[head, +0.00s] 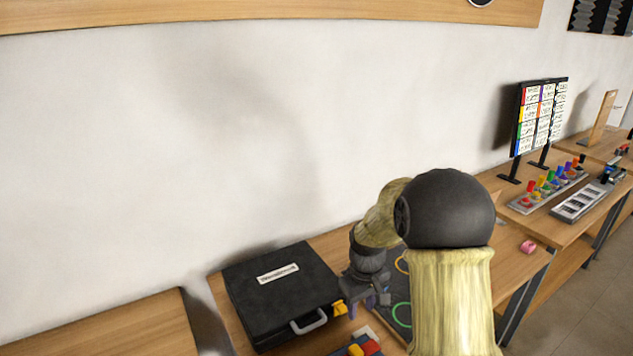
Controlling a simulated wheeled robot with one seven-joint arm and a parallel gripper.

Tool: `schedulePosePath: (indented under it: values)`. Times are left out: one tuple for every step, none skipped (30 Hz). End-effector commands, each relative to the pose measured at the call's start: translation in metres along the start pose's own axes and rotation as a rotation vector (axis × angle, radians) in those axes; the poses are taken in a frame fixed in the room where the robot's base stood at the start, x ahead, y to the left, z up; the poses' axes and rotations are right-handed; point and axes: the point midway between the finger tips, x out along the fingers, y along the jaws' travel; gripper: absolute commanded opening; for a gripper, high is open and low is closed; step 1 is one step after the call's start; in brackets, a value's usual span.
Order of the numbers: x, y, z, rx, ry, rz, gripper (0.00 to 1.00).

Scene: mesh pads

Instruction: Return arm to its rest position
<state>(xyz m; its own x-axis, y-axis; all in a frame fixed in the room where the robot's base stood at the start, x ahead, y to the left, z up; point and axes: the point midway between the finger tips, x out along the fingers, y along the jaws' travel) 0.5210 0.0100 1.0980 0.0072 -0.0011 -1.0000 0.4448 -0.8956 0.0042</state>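My arm (450,290) rises from the bottom of the head view and bends left at a large black joint. My gripper (368,302) points down just right of the black case (255,278), over the dark mat (388,322). Its fingertips are small and partly dark against the mat, so I cannot tell whether they are open or shut. A small yellow piece (340,308) shows beside the gripper, at the case's right edge. My arm hides part of the mat and table.
Green and orange rings mark the mat. Red and yellow blocks (366,347) lie at the bottom edge. A white wall (180,150) is behind.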

Motion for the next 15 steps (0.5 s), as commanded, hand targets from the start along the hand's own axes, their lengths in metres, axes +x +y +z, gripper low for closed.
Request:
schedulePosePath:
  values:
    - [-0.004,-0.002,0.005,0.013,0.007,0.004,0.36]
    - [-0.007,-0.004,0.009,0.025,0.012,0.007,0.36]
    - [-0.011,-0.007,0.016,0.045,0.022,0.012,0.36]
    - [-0.015,-0.009,0.022,0.063,0.031,0.016,0.36]
    - [-0.018,-0.012,0.029,0.084,0.040,0.020,0.36]
    - [-0.023,-0.016,0.039,0.114,0.054,0.025,0.36]
    - [-0.026,-0.020,0.048,0.137,0.065,0.029,0.36]
    - [-0.029,-0.023,0.056,0.162,0.077,0.033,0.36]
    - [-0.034,-0.028,0.068,0.196,0.093,0.037,0.36]
    - [-0.036,-0.032,0.077,0.222,0.105,0.040,0.36]
    - [-0.039,-0.036,0.086,0.247,0.117,0.042,0.36]
    - [-0.042,-0.041,0.098,0.281,0.134,0.045,0.36]
    - [-0.043,-0.045,0.107,0.307,0.146,0.047,0.36]
    - [-0.045,-0.049,0.115,0.332,0.159,0.049,0.36]
    - [-0.046,-0.053,0.126,0.362,0.174,0.050,0.36]
